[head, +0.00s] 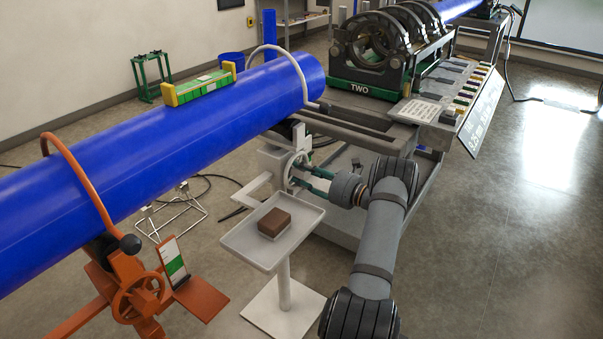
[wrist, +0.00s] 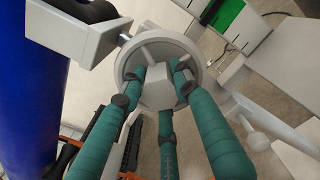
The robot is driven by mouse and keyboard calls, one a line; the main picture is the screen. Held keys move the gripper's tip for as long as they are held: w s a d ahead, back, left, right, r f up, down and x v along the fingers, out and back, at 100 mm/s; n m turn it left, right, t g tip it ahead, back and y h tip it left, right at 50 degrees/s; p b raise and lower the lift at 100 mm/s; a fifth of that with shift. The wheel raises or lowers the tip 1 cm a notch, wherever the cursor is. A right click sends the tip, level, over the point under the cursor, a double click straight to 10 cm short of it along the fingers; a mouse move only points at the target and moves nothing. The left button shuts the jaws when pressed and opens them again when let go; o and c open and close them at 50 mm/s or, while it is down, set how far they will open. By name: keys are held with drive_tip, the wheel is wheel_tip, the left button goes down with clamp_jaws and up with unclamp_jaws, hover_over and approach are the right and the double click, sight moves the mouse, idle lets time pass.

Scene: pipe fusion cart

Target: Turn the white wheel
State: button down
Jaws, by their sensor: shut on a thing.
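The white wheel (head: 287,172) is mounted on the side of a white stand under the end of the blue pipe. In the wrist view the wheel (wrist: 158,49) faces me, with a ring rim, spokes and a blocky hub. My gripper (head: 301,174) reaches in from the right at the wheel. In the wrist view its green fingers (wrist: 155,95) close around the hub area from both sides and below. The gripper is shut on the wheel. Part of the rim and spokes is hidden behind the fingers.
The large blue pipe (head: 150,150) runs just above and left of the wheel. A white pedestal tray (head: 245,250) with a brown block (head: 274,222) stands close in front. An orange stand (head: 140,290) is at lower left. The fusion cart (head: 350,140) is behind; floor at right is clear.

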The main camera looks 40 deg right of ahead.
drive_tip(key=shift+d+n+b, duration=0.1)
drive_tip(key=shift+n+b, duration=0.4)
drive_tip(key=shift+r+n, duration=0.25)
drive_tip(key=shift+n, duration=0.05)
drive_tip(key=c, duration=1.6)
unclamp_jaws()
drive_tip(key=shift+o, duration=0.2)
drive_tip(key=shift+s+f, duration=0.1)
drive_tip(key=shift+s, duration=0.1)
drive_tip(key=v, duration=1.1)
drive_tip(key=shift+s, duration=0.3)
drive_tip(key=shift+d, duration=0.1)
